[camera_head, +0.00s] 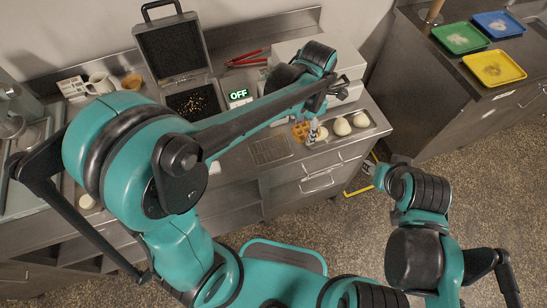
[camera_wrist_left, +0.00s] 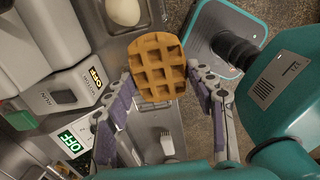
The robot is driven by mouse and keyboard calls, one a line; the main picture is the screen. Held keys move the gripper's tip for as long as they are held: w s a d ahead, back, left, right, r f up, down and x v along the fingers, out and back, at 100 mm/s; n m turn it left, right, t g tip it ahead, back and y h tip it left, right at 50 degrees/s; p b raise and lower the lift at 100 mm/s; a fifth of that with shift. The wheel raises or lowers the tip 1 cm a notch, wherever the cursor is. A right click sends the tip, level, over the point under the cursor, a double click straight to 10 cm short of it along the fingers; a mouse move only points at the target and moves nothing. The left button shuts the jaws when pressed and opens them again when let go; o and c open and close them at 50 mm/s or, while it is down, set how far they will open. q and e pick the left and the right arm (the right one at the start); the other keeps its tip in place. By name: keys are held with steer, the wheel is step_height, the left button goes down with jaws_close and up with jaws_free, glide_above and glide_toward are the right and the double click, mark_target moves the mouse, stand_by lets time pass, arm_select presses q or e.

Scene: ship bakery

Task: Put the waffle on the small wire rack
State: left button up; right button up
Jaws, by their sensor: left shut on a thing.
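The golden-brown waffle (camera_wrist_left: 158,68) with its square grid sits between the two fingers of my left gripper (camera_wrist_left: 160,84) in the left wrist view. The fingers are shut on its sides. In the head view the waffle (camera_head: 299,132) shows beside my left gripper (camera_head: 312,130), partly covered by it. The small wire rack (camera_head: 270,150) lies on the counter near its front edge, left of the waffle in the head view, and looks empty. I cannot make out the rack in the left wrist view.
Pale round dough-like pieces (camera_head: 342,126) sit in a tray right of my left gripper. An open dark case (camera_head: 175,55), a lit OFF sign (camera_head: 239,95) and red-handled tongs (camera_head: 246,60) stand behind. A fork (camera_wrist_left: 167,143) shows in the left wrist view.

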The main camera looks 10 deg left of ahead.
arm_select(q)
steer(key=shift+s+f, duration=0.5)
steer(key=shift+f, duration=0.05)
steer(key=b, duration=0.3)
glide_above(269, 149)
step_height(269, 149, down, 6)
steer(key=shift+f, duration=0.15)
step_height(269, 149, down, 4)
steer(key=shift+f+b, duration=0.1)
steer(key=shift+b, duration=0.8)
steer(key=shift+s, duration=0.1)
steer(key=o, duration=1.2)
steer(key=shift+c, duration=0.2)
